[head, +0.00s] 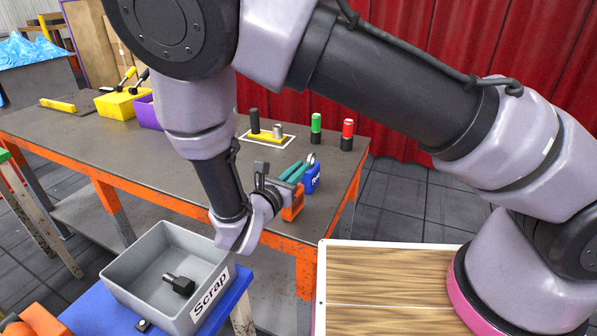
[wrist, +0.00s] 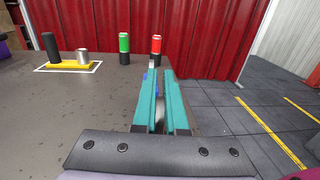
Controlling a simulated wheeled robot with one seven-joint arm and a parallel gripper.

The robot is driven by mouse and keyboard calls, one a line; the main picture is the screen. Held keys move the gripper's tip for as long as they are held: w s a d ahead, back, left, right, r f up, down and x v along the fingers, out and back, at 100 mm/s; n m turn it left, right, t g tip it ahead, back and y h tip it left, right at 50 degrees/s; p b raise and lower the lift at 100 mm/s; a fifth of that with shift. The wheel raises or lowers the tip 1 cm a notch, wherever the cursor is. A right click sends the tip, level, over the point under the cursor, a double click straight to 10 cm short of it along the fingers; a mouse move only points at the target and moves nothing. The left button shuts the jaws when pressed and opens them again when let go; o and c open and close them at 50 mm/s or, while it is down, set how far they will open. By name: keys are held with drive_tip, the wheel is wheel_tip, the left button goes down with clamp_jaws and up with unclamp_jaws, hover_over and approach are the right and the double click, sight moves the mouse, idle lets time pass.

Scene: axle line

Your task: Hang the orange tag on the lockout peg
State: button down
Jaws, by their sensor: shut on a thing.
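My gripper (head: 301,168) reaches over the right end of the workbench, its teal fingers closed together. In the head view an orange block-like tag (head: 293,206) hangs just below the fingers. In the wrist view its body is hidden, but a greyish part shows between the fingers. A blue lettered block (head: 312,179) with a metal loop on top is just beyond the fingertips (wrist: 161,72); the left finger hides most of it in the wrist view. No peg is clearly visible; I cannot tell whether the blue block's loop hangs on one.
On the workbench (head: 170,150) a yellow base (head: 265,138) bears a black cylinder (head: 254,120) and a silver one (head: 278,130). Green (head: 316,128) and red-topped (head: 347,135) cylinders stand to its right. A grey Scrap bin (head: 208,307) holding a dark bolt is nearer.

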drive_tip(key=shift+f, duration=0.25)
drive_tip(key=shift+f, duration=0.15)
drive_tip(key=c, duration=1)
unclamp_jaws()
drive_tip(key=shift+o, duration=0.2)
